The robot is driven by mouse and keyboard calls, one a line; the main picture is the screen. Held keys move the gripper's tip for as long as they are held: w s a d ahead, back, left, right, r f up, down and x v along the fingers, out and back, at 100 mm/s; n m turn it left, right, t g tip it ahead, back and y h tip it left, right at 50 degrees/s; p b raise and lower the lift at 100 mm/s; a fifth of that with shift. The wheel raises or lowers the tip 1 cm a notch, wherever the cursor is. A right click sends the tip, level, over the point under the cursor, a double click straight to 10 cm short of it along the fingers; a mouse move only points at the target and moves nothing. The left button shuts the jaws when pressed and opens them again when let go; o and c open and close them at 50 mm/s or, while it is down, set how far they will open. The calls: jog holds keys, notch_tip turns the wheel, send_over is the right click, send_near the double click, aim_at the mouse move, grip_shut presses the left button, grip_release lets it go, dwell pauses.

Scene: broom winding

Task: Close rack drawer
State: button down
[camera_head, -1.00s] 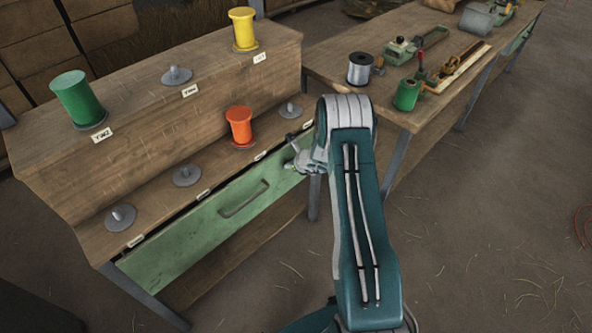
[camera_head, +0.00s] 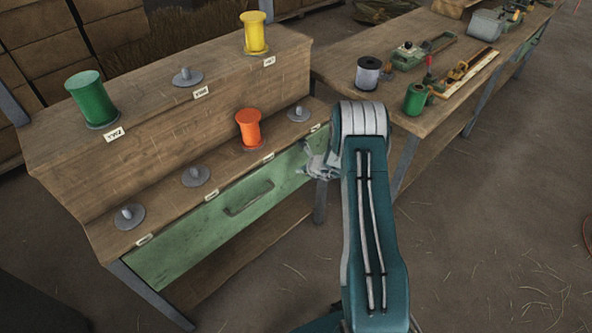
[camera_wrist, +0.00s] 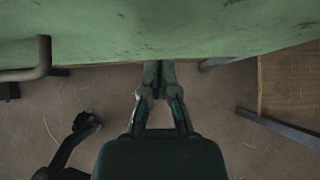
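The green rack drawer (camera_head: 180,240) is in the lower front of the wooden rack (camera_head: 150,150). Its front looks flush with the shelf edge above it, with no clear gap. The drawer handle (camera_head: 248,198) is at the middle of the front. My gripper (camera_head: 320,165) is at the right end of the drawer front, partly hidden by my arm. In the wrist view the green front (camera_wrist: 180,30) fills the top and the handle (camera_wrist: 35,65) is at the left. There my gripper (camera_wrist: 158,66) has its fingertips together at the front's lower edge, holding nothing; contact is unclear.
A green spool (camera_head: 90,100), a yellow spool (camera_head: 254,34) and an orange spool (camera_head: 249,128) stand on the rack. A workbench (camera_head: 430,110) with tools, a grey spool (camera_head: 368,73) and a small green spool (camera_head: 415,98) is at the right. The floor at the lower right is clear.

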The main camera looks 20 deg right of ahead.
jog(key=s+d+f+v, duration=0.1)
jog(key=v, duration=1)
jog(key=s+a+r+n+g+y, duration=0.1)
jog(key=s+a+r+n, duration=0.3)
jog(key=a+r+n, duration=0.65)
jog(key=s+a+r+n+g+y, duration=0.1)
jog(key=s+a+r+n, duration=0.45)
jog(key=r, duration=0.75)
jog(key=s+a+r+n+h, duration=0.2)
jog(key=s+r+n, duration=0.2)
jog(key=s+n, duration=0.4)
jog(key=s+a+r+n+h, duration=0.2)
jog(key=s+r+n, duration=0.3)
jog(key=s, duration=0.8)
jog(key=n+h, duration=0.1)
jog(key=n, duration=0.2)
jog(key=shift+s+r+g, duration=0.3)
jog(key=shift+s+g, duration=0.05)
jog(key=shift+g, duration=0.05)
